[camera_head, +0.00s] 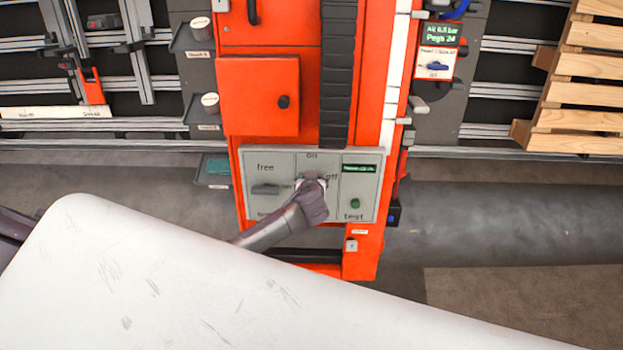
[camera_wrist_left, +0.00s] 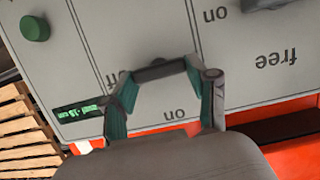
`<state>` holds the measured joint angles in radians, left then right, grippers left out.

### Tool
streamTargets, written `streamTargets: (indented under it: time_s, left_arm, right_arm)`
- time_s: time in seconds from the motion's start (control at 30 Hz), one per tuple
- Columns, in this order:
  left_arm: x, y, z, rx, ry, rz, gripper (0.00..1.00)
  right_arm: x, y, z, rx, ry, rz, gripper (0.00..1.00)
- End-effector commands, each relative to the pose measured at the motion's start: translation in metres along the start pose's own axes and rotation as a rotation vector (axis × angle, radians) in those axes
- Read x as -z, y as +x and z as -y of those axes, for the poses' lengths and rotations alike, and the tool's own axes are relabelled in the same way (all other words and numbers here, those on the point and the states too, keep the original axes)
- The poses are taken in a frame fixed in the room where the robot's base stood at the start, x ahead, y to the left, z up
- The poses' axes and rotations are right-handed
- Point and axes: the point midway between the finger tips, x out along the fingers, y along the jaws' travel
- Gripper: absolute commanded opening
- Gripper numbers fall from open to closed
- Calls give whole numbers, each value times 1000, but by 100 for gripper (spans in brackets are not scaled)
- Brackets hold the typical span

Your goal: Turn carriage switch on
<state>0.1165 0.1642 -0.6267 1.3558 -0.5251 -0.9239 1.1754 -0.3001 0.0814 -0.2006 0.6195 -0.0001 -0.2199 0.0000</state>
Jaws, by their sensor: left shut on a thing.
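The grey control panel (camera_head: 330,159) is on the front of the orange gantry column. Its middle section has "on" at the top and "off" at the right, around the carriage switch. My left gripper (camera_head: 311,188) covers most of that switch in the head view. In the left wrist view, the carriage switch (camera_wrist_left: 160,71) shows as a dark bar between the two fingertips of my left gripper (camera_wrist_left: 165,92), which is shut on it. The "off" label is partly hidden behind a finger. I cannot tell clearly which label the switch points to. My right gripper is not in view.
Left of the switch is a free/on knob (camera_head: 266,189); right are a green button (camera_head: 355,203) marked "test" and a small lit display (camera_head: 359,168). A small blue-handled switch (camera_head: 435,66) is at upper right. Wooden pallets (camera_head: 590,90) stand at the right.

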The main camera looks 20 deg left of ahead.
Motion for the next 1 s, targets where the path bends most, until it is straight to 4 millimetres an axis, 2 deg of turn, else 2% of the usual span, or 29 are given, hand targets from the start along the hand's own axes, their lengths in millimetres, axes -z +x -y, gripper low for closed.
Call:
streamTargets:
  time_s: [0.37, 1.0]
  left_arm:
    - [0, 0, -2, 36, 118, 0, 23]
    - [-2, 2, -8, 206, 675, -1, 23]
  right_arm:
    - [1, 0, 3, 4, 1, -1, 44]
    - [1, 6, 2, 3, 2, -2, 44]
